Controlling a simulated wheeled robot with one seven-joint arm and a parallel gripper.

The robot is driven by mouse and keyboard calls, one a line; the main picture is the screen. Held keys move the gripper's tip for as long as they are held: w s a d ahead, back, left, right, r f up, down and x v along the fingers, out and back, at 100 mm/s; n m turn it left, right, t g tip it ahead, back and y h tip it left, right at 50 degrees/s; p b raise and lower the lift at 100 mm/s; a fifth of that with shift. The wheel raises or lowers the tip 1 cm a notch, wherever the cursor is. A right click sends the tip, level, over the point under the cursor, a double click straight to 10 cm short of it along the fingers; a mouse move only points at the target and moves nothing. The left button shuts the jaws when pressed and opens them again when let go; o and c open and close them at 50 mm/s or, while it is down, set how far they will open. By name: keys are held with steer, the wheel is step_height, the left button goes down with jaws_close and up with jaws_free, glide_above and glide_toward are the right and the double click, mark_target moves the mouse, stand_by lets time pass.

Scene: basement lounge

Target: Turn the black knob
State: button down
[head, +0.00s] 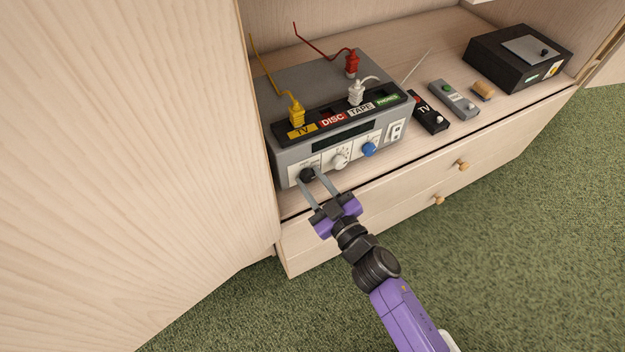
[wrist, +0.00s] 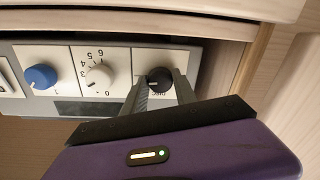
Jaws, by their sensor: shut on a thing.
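The black knob (head: 307,175) is at the left end of the front panel of a grey receiver box (head: 330,75), which stands on a wooden shelf. My gripper (head: 312,180) reaches the panel from the front, with its two fingers on either side of the black knob. In the wrist view the black knob (wrist: 159,79) shows between the fingertips of my gripper (wrist: 160,88), which is shut on it. The fingers hide part of the knob's sides and the panel markings around it.
A white numbered knob (head: 340,161) and a blue knob (head: 369,149) sit to the right on the panel. Yellow, red and white plugs stand on top. Remotes (head: 430,112) and a black box (head: 518,57) lie farther right. A cabinet wall (head: 200,130) is close on the left.

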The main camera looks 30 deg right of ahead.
steer(key=n, duration=0.4)
steer(key=shift+a, duration=0.1)
steer(key=shift+n+g, duration=0.3)
steer(key=shift+n, duration=1.5)
steer(key=c, duration=1)
jaws_free()
steer(key=shift+s, duration=0.15)
steer(key=s, duration=0.7)
steer(key=shift+s+d+r, duration=0.2)
steer(key=shift+s, duration=0.1)
